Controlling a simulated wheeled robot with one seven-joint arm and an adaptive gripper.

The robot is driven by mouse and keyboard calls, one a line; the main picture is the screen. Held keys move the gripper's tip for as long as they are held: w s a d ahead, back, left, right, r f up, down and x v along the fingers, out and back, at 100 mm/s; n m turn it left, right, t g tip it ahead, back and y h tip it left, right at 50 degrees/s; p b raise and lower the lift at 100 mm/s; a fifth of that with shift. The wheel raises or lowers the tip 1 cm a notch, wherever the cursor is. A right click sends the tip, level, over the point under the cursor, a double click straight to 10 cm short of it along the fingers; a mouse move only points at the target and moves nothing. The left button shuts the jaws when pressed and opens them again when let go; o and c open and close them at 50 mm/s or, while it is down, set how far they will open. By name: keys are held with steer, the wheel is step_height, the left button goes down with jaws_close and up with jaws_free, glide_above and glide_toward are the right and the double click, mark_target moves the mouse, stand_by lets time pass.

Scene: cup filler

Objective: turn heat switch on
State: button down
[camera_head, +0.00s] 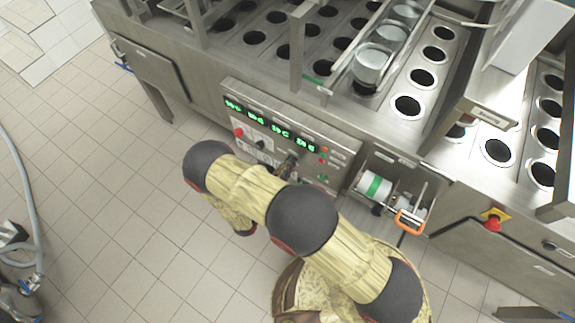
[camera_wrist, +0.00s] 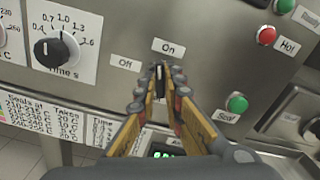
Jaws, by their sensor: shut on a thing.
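The heat switch (camera_wrist: 160,73) is a small dark knob on the steel control panel (camera_wrist: 120,25). An "Off" label (camera_wrist: 125,63) is at its upper left and an "On" label (camera_wrist: 169,47) just above it. My gripper (camera_wrist: 166,80) has its two orange-sided fingers closed around the knob. The visible edge of the knob stands nearly upright in the wrist view, towards "On"; the fingers hide most of it, so its exact setting is hard to tell. In the head view my gripper (camera_head: 288,164) is at the panel front (camera_head: 335,145), and the switch is hidden there.
A black time dial (camera_wrist: 52,50) is left of the switch. A red button (camera_wrist: 266,35) and a green button (camera_wrist: 237,103) are to the right. An open bay with an orange handle (camera_head: 409,222) and a red emergency button (camera_head: 492,223) lie right of the panel. The tiled floor at left is mostly clear.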

steer(key=shift+m+b, duration=0.35)
steer(key=shift+m, duration=1.55)
steer(key=c, duration=2)
jaws_free()
steer(key=shift+c, duration=0.2)
steer(key=shift+o, duration=0.6)
steer(key=shift+s+a, duration=0.1)
steer(key=v, duration=1.1)
steer(key=shift+s+a, duration=0.25)
steer(key=shift+s, duration=0.05)
